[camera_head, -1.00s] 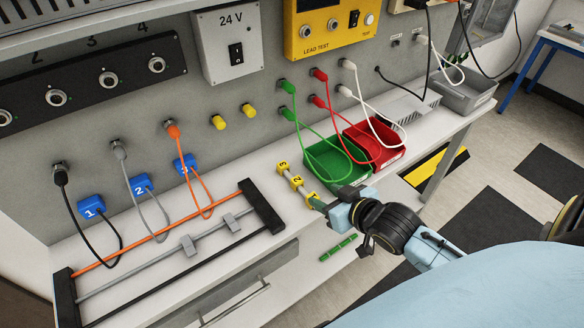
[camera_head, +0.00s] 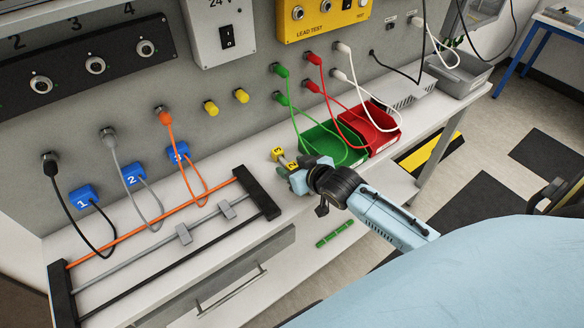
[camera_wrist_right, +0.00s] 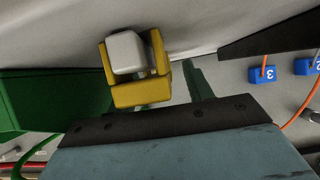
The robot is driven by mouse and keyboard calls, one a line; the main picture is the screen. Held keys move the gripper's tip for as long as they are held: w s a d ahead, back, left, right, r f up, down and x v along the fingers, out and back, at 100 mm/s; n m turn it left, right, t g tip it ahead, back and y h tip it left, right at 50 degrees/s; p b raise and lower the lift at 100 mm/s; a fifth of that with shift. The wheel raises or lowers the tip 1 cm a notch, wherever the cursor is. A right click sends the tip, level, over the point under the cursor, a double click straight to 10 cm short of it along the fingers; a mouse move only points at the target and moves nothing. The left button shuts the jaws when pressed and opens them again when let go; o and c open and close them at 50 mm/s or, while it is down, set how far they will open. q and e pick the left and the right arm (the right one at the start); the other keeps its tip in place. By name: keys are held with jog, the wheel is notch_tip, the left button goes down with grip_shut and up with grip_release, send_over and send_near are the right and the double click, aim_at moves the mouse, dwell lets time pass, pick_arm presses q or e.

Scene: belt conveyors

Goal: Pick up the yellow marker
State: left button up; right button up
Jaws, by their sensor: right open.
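In the head view, marker 3 (camera_head: 278,154) and marker 2 (camera_head: 291,165) show just beyond my right gripper (camera_head: 299,178); the marker labelled 1 is hidden behind the gripper. In the right wrist view, a yellow marker (camera_wrist_right: 141,93) with a pale grey block (camera_wrist_right: 126,52) is ahead of the dark palm, between the open green fingers of my right gripper (camera_wrist_right: 150,85). I cannot tell whether the fingers touch it. My left gripper is not in view.
The green bin (camera_head: 352,157) and red bin (camera_head: 383,148) stand just right of the markers, with cables hanging over them. A rack (camera_head: 262,196) with rods lies to the left, near blue tags (camera_head: 133,174). Yellow plugs (camera_head: 210,107) sit on the panel.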

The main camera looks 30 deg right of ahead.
aim_at(292, 166)
jog(key=shift+w+f, duration=0.2)
jog(key=shift+w, duration=0.1)
jog(key=c, duration=1)
jog(key=shift+c, duration=0.2)
notch_tip(292, 166, up, 10)
jog(key=shift+a+r+p, duration=0.1)
jog(key=shift+p, duration=0.5)
jog(key=s+a+r+m+b, duration=0.1)
jog(key=s+a+r+b, duration=0.1)
jog(key=s+a+b, duration=0.4)
jog(key=shift+s+a+h+b, duration=0.35)
jog(key=shift+a+h, duration=0.05)
jog(key=shift+a, duration=0.95)
